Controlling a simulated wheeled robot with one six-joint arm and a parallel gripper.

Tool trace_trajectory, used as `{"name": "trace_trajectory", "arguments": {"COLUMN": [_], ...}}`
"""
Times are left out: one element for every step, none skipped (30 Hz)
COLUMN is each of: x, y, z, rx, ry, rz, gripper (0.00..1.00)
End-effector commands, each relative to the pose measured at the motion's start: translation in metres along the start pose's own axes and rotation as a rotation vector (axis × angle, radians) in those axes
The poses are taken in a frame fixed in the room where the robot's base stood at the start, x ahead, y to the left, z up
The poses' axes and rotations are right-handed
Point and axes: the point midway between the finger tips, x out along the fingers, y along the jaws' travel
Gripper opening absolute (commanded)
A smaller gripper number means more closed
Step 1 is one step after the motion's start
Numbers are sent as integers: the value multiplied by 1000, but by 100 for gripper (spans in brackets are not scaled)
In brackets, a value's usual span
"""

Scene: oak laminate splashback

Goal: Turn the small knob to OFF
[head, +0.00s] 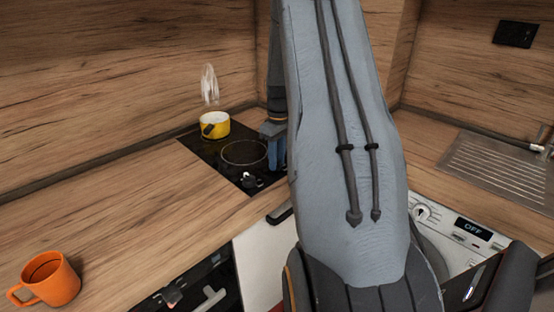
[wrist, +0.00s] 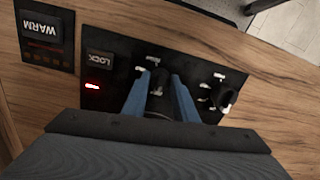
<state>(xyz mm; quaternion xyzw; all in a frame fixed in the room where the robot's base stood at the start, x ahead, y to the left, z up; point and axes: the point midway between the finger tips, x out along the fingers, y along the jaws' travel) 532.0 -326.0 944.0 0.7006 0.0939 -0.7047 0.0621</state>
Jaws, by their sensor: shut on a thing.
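My gripper (wrist: 159,78) has its two blue fingers on either side of a dark knob (wrist: 157,86) on the black control panel (wrist: 122,92), shut on it. White marks ring this knob; the fingers partly hide them, and I cannot read its setting. A second dark knob (wrist: 228,98), also with white marks, stands to the right, apart from the fingers. In the head view, my gripper (head: 278,154) is over the right side of the black hob (head: 205,152), partly behind my arm. One knob (head: 250,180) shows at the hob's near edge.
A yellow pot (head: 214,125) steams at the hob's back. The panel also has a LOCK key (wrist: 100,62) and a lit red light (wrist: 92,86); a WARM label (wrist: 40,30) is further left. An orange mug (head: 48,279) stands on the counter. A washing machine (head: 455,232) shows OFF.

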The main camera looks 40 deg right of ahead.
Motion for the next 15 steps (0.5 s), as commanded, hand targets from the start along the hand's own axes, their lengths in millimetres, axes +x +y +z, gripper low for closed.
{"name": "trace_trajectory", "arguments": {"x": [-2, -2, -2, -2, -2, -2, -2, -2, -2, -2, -2, -2, -2, -2, -2], "y": [0, 1, 1, 1, 1, 1, 1, 1, 1, 1, 1, 1, 1, 1, 1], "z": [-2, -2, -2, -2, -2, -2, -2, -2, -2, -2, -2, -2, -2, -2, -2], "rx": [-16, -26, -37, -43, -49, -56, -61, -64, -67, -68, -70, -71, -71, -71, -71], "ry": [2, 2, 2, 1, 1, 1, 1, 1, 1, 1, 1, 1, 1, 1, 1], "rz": [2, 3, 3, 3, 3, 3, 3, 3, 3, 3, 3, 4, 4, 4, 4], "gripper": [3, 3, 3, 3, 3, 3, 3, 3, 3, 3, 3, 3, 3, 3, 3]}}
